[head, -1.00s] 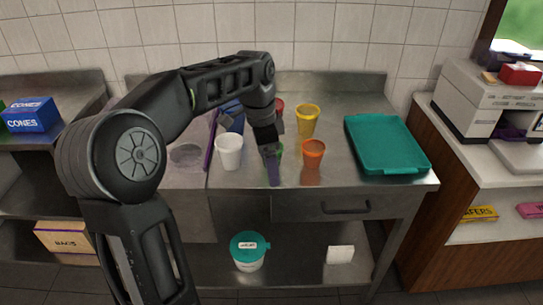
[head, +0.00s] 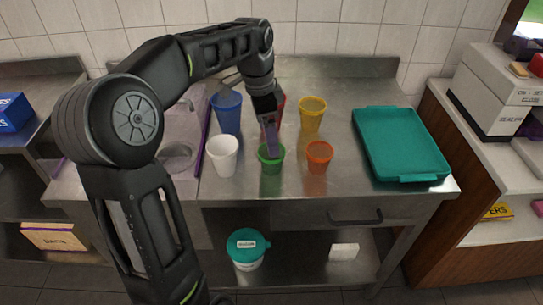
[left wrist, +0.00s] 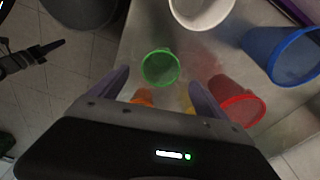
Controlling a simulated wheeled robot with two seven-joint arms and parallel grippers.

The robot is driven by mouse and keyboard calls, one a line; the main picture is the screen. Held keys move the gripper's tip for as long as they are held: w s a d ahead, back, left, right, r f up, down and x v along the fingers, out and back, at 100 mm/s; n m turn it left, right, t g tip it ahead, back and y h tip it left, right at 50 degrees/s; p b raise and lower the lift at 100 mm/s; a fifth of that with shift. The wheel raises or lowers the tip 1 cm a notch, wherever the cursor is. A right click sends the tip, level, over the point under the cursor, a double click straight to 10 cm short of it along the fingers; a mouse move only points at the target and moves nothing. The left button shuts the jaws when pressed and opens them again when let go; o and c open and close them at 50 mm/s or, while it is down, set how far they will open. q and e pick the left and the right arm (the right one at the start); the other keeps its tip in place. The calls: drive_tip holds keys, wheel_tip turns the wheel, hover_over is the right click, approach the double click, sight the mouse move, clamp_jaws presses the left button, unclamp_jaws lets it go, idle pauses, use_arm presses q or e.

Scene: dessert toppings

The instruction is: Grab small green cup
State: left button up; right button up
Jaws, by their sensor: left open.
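The small green cup (head: 271,158) stands upright on the metal table near its front edge, between the white cup and the orange cup. It also shows in the left wrist view (left wrist: 160,67), ahead of the fingers and roughly between them. My left gripper (head: 270,135) is above and just behind the green cup in the head view. In the left wrist view its two fingers (left wrist: 160,92) are spread apart with nothing held. Whether a finger touches the cup cannot be told.
Close by stand a white cup (head: 222,156), an orange cup (head: 318,157), a blue cup (head: 228,112), a yellow cup (head: 312,115) and a red cup (head: 280,104). A teal tray (head: 402,143) lies at the right. A tub (head: 247,250) is on the lower shelf.

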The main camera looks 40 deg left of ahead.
sight(270, 166)
use_arm(q)
drive_tip(key=shift+w+d+f, duration=0.1)
drive_tip(key=shift+f, duration=1.25)
drive_tip(key=shift+w+d+f+p, duration=0.1)
drive_tip(key=shift+f+p, duration=0.1)
drive_tip(key=shift+f, duration=0.65)
drive_tip(key=shift+w+d+f+p, duration=0.1)
drive_tip(key=shift+w+f+p, duration=0.05)
drive_tip(key=shift+f, duration=0.7)
drive_tip(key=shift+w+f+p, duration=0.1)
drive_tip(key=shift+f+p, duration=0.1)
drive_tip(key=shift+f, duration=0.65)
drive_tip(key=shift+c, duration=0.6)
drive_tip(key=c, duration=1.2)
